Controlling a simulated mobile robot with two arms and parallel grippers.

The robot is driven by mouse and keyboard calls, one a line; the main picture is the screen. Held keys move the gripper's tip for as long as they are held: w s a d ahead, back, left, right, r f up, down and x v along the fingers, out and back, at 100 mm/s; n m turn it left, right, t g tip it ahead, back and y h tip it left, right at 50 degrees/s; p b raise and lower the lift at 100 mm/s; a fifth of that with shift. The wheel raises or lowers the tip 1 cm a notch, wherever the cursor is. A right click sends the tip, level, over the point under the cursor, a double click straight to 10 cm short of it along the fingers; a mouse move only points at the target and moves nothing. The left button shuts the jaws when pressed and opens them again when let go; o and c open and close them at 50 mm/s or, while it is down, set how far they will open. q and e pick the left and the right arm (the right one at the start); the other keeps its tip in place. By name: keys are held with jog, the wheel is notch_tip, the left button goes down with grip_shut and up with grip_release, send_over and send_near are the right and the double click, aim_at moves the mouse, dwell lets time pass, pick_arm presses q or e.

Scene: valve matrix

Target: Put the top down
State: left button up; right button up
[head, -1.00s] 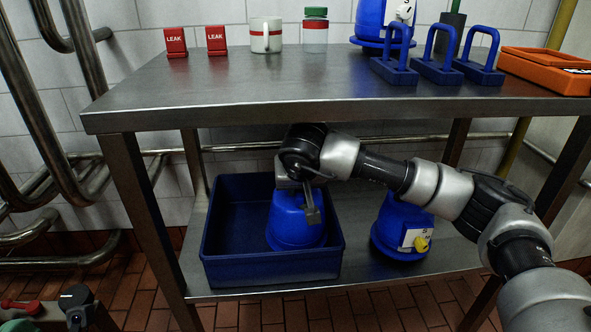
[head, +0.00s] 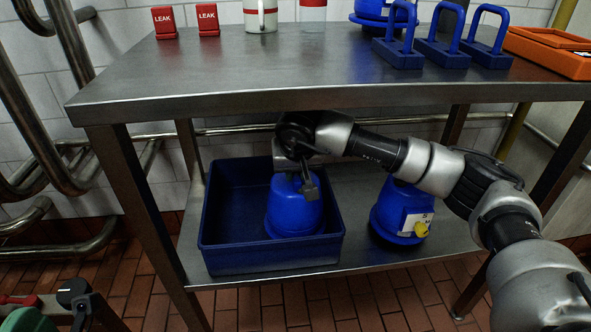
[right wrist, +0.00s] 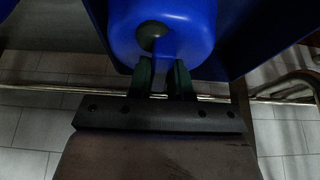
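A blue rounded top (head: 294,207) stands upright inside a dark blue bin (head: 270,262) on the lower shelf. My right gripper (head: 309,187) is at its upper part, reaching in under the tabletop. In the right wrist view the two dark fingers (right wrist: 163,75) stand apart at the blue top (right wrist: 190,25), with a narrow blue part between them. The fingers look open, and contact is hard to tell. A dark round spot shows on the top's surface. My left gripper is not in view.
A second blue housing (head: 402,212) with a white label and yellow plug stands right of the bin. The tabletop (head: 290,68) is close above my right arm. Blue padlock-shaped pieces (head: 440,50), red LEAK tags (head: 208,20) and an orange case (head: 550,50) stand on it.

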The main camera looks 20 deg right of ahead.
jog(key=o, duration=0.4)
